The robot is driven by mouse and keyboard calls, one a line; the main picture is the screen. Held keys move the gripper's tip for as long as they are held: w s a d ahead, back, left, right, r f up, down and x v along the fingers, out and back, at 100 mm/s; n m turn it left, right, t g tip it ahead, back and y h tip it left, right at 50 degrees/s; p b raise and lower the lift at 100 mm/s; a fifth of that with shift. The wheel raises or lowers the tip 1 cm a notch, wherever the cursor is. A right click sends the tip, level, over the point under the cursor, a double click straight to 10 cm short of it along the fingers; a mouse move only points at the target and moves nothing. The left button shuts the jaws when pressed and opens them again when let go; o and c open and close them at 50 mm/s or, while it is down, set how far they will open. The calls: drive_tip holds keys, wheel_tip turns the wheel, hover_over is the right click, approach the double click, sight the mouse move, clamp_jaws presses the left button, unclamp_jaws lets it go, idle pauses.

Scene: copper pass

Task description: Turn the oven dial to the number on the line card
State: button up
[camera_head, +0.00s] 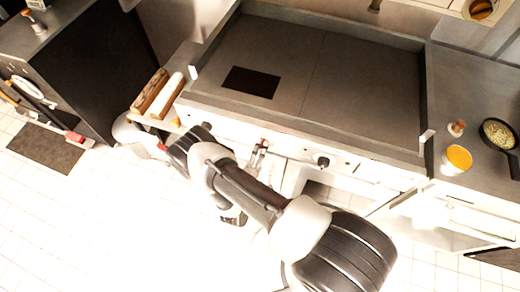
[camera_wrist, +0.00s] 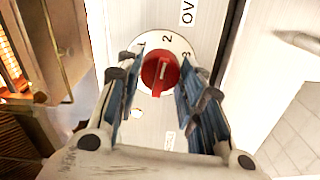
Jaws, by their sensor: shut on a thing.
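The red oven dial (camera_wrist: 161,73) is in the upper middle of the wrist view, on a round white scale plate (camera_wrist: 151,44). The numbers 2 and 3 show on the plate; the rest is hidden. The dial's white mark points up the picture, roughly toward the 2. My gripper (camera_wrist: 161,62) is shut on the dial, with a blue-padded finger at each side. I cannot make out a line card with a readable number.
A wide griddle (camera_head: 360,85) with a dark plate (camera_head: 251,82) lies behind my arm. A black knob (camera_head: 322,161) is on the front panel to the right. A cup with orange contents (camera_head: 457,160) and a pan (camera_head: 499,134) stand on the right counter.

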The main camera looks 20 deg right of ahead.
drive_tip(key=o, duration=1.1)
drive_tip(key=v, duration=1.2)
drive_tip(key=shift+r, duration=0.15)
